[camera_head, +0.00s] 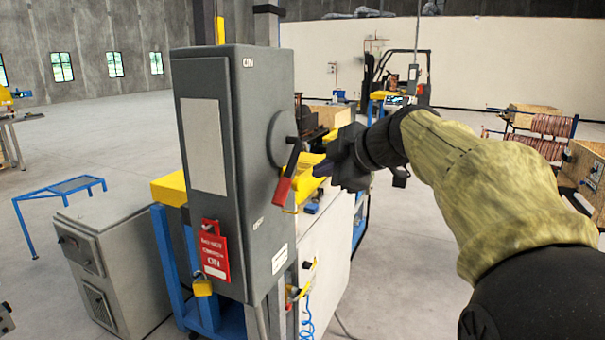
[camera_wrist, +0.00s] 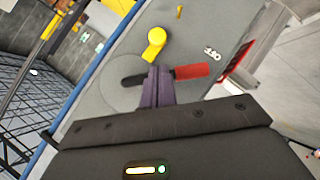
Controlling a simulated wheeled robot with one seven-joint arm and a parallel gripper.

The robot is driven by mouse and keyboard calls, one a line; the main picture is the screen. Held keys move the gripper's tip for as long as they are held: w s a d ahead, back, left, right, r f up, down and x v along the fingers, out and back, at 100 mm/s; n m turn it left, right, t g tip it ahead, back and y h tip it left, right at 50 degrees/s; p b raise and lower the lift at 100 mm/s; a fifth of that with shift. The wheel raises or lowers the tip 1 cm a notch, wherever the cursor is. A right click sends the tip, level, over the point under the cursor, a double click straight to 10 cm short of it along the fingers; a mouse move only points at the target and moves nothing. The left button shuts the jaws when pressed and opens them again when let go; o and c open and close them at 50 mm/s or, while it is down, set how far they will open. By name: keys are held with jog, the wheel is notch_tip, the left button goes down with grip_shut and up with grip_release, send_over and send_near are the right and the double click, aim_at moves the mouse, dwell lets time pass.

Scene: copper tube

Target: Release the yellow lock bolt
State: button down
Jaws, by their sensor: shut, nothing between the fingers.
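The yellow lock bolt (camera_wrist: 155,41) sticks out from the grey switch box beside the round disc in the wrist view. The lever (camera_wrist: 190,73) has a black arm and a red grip. My gripper (camera_wrist: 160,72) shows shut and empty in front of the lever, a little to the side of the bolt. In the head view my gripper (camera_head: 328,168) is at the right of the box (camera_head: 232,180), close to the lever (camera_head: 283,188), whose red end points down. Yellow shapes lie near the fingertips there; I cannot tell which is the bolt. Contact is unclear.
A red tag (camera_head: 214,252) with a yellow padlock (camera_head: 202,288) hangs on the box front. A grey cabinet (camera_head: 110,262) and a blue step frame (camera_head: 60,200) stand left. A forklift (camera_head: 400,80) is behind. Floor at left is open.

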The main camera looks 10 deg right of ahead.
jog(key=p+x, duration=0.3)
jog(key=x, duration=0.4)
jog(key=shift+w, duration=0.15)
jog(key=shift+f, duration=0.2)
